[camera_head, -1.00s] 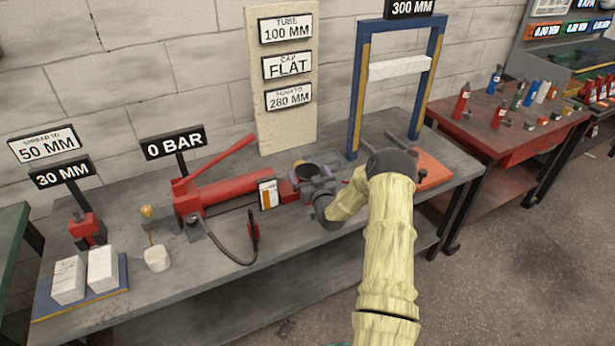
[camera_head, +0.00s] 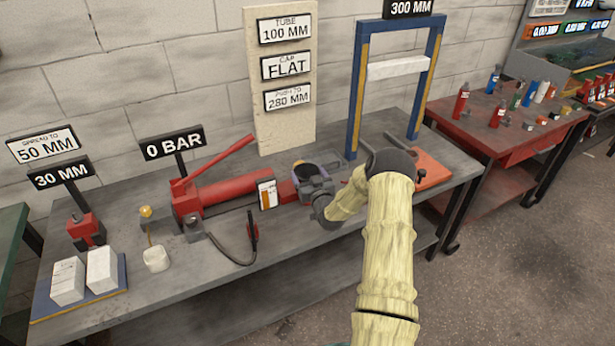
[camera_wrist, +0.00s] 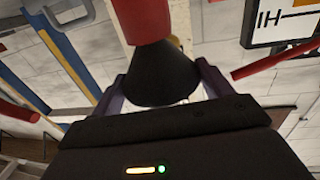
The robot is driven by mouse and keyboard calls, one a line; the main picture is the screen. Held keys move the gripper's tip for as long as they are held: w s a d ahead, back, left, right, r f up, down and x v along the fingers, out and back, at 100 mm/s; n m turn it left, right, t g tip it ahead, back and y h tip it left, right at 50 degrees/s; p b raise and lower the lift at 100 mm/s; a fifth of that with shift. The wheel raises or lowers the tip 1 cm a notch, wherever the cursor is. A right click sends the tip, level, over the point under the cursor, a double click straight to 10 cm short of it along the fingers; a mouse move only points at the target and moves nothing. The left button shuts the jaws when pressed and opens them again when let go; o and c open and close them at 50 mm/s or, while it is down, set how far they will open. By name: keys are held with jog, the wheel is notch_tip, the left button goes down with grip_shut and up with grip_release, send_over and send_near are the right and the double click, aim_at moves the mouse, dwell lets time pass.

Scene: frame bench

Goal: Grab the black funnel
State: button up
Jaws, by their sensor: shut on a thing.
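The black funnel (camera_wrist: 160,82) shows in the wrist view as a dark cone between the two purple fingers of my gripper (camera_wrist: 162,72). The fingers are shut on it, one on each side. A red cylindrical part (camera_wrist: 140,20) sits directly beyond the funnel in that view; I cannot tell whether they touch. In the head view my gripper (camera_head: 316,174) is low over the bench, at the right end of the red ram. My wrist and fingers hide most of the funnel there.
The red hydraulic ram (camera_head: 225,190) lies left of my gripper on the grey bench (camera_head: 280,255). A blue press frame (camera_head: 356,100) stands to the right, with an orange plate (camera_head: 432,172) beside its foot. A tall signboard (camera_head: 280,125) stands behind.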

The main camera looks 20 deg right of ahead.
notch_tip(320, 180, up, 10)
jog(key=shift+b, duration=0.45)
